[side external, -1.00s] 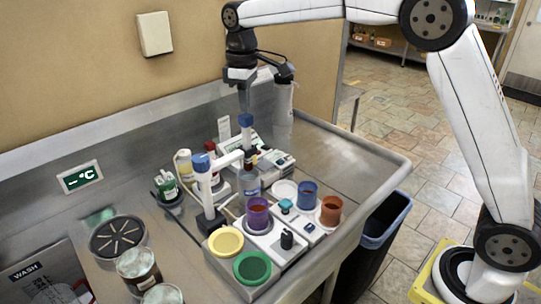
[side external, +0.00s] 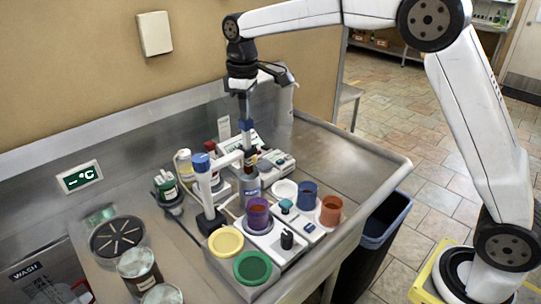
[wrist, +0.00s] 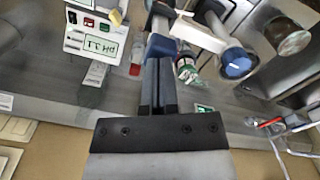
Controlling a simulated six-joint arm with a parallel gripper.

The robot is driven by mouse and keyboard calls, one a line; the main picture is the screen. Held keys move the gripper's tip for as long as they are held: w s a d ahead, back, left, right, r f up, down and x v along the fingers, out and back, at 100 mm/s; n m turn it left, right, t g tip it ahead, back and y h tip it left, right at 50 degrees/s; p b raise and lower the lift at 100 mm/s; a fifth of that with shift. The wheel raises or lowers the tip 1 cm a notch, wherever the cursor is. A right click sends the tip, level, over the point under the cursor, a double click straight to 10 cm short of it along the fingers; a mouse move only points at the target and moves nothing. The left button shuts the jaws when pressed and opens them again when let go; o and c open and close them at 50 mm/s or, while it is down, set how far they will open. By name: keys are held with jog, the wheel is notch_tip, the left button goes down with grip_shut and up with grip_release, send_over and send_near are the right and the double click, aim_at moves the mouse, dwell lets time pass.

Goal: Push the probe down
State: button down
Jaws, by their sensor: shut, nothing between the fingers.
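The probe (side external: 247,141) is upright, with a dark body and a blue cap (side external: 246,125). It is held in the side arm of a white stand (side external: 204,188) with a blue top, above a clear vessel (side external: 249,186) with a blue label. My gripper (side external: 245,117) points down with its fingers shut and empty, tips at the blue cap, seemingly touching it. In the wrist view my shut fingers (wrist: 158,68) end at the blue cap (wrist: 161,46). The probe's lower end is hidden by the stand's arm and vessel.
A white meter (wrist: 97,35) with a green display is behind the stand. Purple (side external: 258,215), blue (side external: 307,195) and orange-brown (side external: 331,210) cups stand in front, with yellow (side external: 225,241) and green (side external: 252,267) lids. The sink's right side (side external: 350,160) is clear.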

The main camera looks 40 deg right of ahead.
aim_at(246, 126)
jog(key=shift+f, duration=2.25)
jog(key=shift+r, duration=2.55)
